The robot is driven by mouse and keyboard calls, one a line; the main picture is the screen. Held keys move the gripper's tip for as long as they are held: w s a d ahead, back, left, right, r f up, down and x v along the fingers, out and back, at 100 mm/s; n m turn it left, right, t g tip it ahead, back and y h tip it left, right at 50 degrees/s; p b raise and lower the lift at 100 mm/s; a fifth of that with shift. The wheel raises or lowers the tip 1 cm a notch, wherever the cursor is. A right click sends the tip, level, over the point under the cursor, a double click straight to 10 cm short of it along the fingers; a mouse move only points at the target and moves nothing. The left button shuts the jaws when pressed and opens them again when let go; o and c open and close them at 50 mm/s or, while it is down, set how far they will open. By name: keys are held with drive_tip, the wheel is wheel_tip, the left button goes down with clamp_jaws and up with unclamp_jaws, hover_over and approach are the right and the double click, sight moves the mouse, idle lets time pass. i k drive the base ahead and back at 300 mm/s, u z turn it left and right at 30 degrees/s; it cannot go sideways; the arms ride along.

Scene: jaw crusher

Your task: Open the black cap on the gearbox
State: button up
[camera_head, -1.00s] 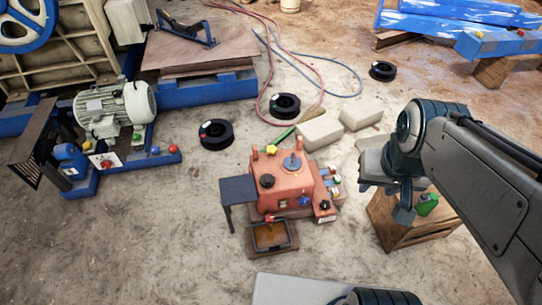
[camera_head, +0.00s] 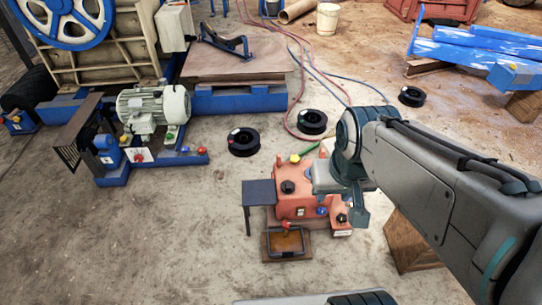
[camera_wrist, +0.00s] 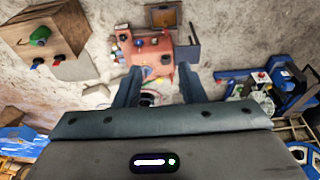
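The orange-red gearbox (camera_head: 293,207) stands on the floor at lower middle in the head view. The black cap (camera_head: 288,187) sits on its top, towards the left. In the wrist view the gearbox (camera_wrist: 153,50) appears upside down beyond my fingers, with the black cap (camera_wrist: 166,59) on it. My gripper (camera_head: 352,207) is in front of the gearbox's right part in the head view and hides some of it. In the wrist view my gripper (camera_wrist: 158,72) is open, its two fingers wide apart with nothing between them. It is apart from the cap.
A small dark table (camera_head: 259,193) stands left of the gearbox and a drain pan (camera_head: 287,242) lies in front. A wooden crate (camera_head: 408,245) is to the right. Black rings (camera_head: 243,141) and hoses lie behind.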

sight(286, 185)
drive_tip(key=i, duration=0.95)
